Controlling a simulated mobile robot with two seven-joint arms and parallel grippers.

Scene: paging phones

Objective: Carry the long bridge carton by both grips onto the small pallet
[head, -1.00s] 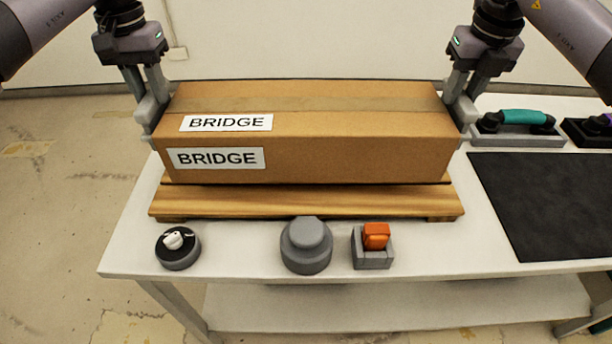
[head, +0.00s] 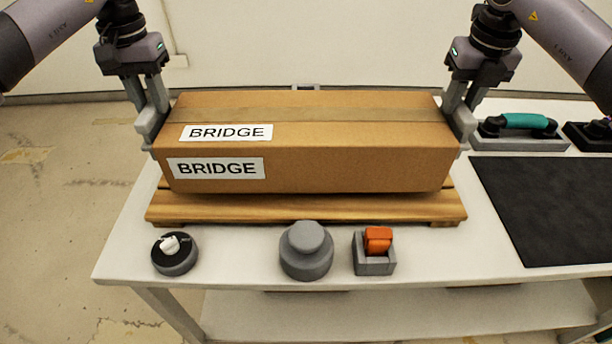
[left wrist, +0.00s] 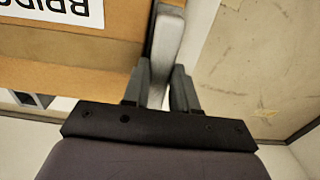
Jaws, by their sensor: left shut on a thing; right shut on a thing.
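The long brown bridge carton (head: 330,155) with two white BRIDGE labels lies level over the small wooden pallet (head: 300,208) on the white table. The pallet's front edge and corners show; the rest is hidden under the carton, and I cannot tell whether the two touch. My left gripper (head: 150,125) is shut on the grey grip at the carton's left end. The left wrist view shows that grip (left wrist: 165,45) between the fingers, beside the carton (left wrist: 75,50). My right gripper (head: 462,120) is shut on the grip at the right end.
In front of the pallet stand a dark round dial (head: 175,253), a grey stepped cylinder (head: 306,250) and an orange block in a grey holder (head: 375,262). At the right are a black mat (head: 550,210) and a teal-handled tool (head: 524,121) in a grey tray.

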